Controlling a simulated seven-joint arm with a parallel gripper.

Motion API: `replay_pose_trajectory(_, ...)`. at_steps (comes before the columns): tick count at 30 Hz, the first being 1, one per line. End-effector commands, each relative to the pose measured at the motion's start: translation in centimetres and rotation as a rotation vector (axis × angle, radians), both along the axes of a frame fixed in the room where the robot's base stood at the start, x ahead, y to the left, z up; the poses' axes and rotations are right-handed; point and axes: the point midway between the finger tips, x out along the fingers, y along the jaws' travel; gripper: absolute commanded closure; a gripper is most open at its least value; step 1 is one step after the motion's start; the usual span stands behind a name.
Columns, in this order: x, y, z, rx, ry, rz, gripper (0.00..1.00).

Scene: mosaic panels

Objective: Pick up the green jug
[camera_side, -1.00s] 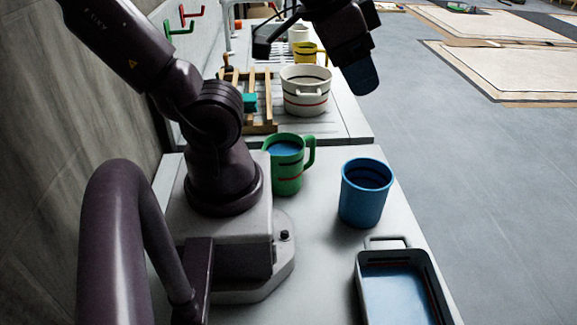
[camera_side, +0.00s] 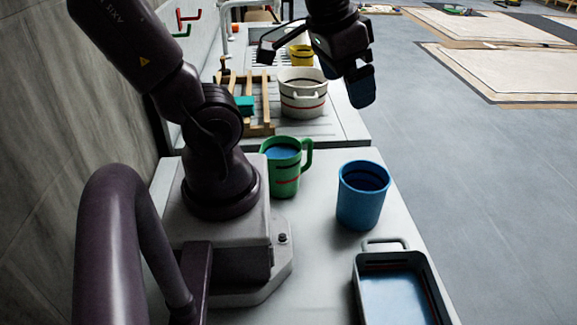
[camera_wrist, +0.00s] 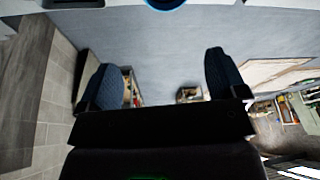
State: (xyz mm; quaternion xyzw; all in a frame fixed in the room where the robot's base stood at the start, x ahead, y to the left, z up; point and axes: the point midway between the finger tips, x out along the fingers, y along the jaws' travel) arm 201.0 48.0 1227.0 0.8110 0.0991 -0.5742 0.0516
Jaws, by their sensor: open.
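The green jug (camera_side: 284,170) stands upright on the grey counter beside my arm's base, in the side view. It has dark and red bands, a blue inside and a handle on its right. My gripper (camera_side: 346,80) is open and empty, well above the counter and beyond the jug, up and to the right of it in the picture. I cannot make out the jug in that view.
A blue cup (camera_side: 360,208) stands right of the jug, and its rim shows in the wrist view (camera_wrist: 166,4). A tray (camera_side: 360,290) lies nearer. A white pot (camera_side: 302,108), wooden rack (camera_side: 261,129) and yellow mug (camera_side: 301,60) stand behind. Floor lies right of the counter.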

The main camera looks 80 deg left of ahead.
Motion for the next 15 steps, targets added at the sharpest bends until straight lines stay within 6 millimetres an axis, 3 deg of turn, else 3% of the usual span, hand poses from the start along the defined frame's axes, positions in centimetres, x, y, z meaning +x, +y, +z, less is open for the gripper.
replay_pose_trajectory(3, -0.2, 4.8, -3.2, 0.030, 0.167, 0.065, 0.09)
replay_pose_trajectory(7, -1.3, 9.7, -6.9, 0.043, 0.337, -0.061, 0.09)
replay_pose_trajectory(12, -3.3, 14.5, -11.6, 0.026, 0.473, -0.461, 0.09)
replay_pose_trajectory(15, -3.4, 15.7, -12.9, 0.050, 0.491, -0.728, 0.09)
